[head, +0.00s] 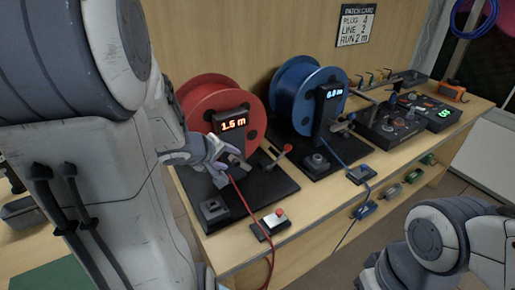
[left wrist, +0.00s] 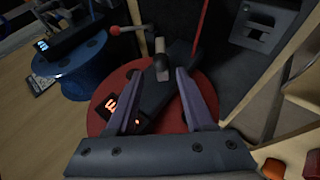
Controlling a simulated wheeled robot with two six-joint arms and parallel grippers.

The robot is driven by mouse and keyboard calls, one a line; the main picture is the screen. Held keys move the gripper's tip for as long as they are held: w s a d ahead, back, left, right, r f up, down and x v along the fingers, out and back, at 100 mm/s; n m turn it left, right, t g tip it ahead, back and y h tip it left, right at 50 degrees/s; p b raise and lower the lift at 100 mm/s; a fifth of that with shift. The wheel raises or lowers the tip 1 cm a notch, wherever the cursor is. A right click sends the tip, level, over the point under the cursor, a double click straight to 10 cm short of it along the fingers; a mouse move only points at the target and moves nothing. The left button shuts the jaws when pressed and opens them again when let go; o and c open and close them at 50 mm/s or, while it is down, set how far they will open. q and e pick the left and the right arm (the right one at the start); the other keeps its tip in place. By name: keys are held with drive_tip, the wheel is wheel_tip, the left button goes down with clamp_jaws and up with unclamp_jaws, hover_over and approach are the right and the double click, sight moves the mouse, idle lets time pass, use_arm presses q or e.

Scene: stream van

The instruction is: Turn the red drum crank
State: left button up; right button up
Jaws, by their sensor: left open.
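The red drum (head: 205,96) stands upright on a black base, with a lit display (head: 232,124) reading 1.5 m. A short dark crank handle with a pale end (left wrist: 160,62) shows in front of the drum in the left wrist view, at the gap between my fingertips. Whether the fingers touch it I cannot tell. My left gripper (head: 218,160) is open at the drum's front and partly hides the crank in the head view. A lever with a red knob (head: 287,148) stands to its right. My right gripper is not in view; only its arm shows.
A blue drum (head: 300,90) with its own display stands to the right. A red cable (head: 250,215) runs over that edge. A control panel (head: 395,122) lies farther right.

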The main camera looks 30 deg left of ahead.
use_arm(q)
drive_tip(key=shift+w+f, duration=0.35)
drive_tip(key=b+x, duration=0.2)
drive_tip(key=x, duration=0.2)
drive_tip(key=b+x, duration=0.3)
drive_tip(key=x, duration=0.1)
drive_tip(key=shift+s+a+f, duration=0.15)
drive_tip(key=shift+f, duration=0.1)
drive_tip(key=shift+w+f, duration=0.25)
drive_tip(key=shift+w, duration=0.2)
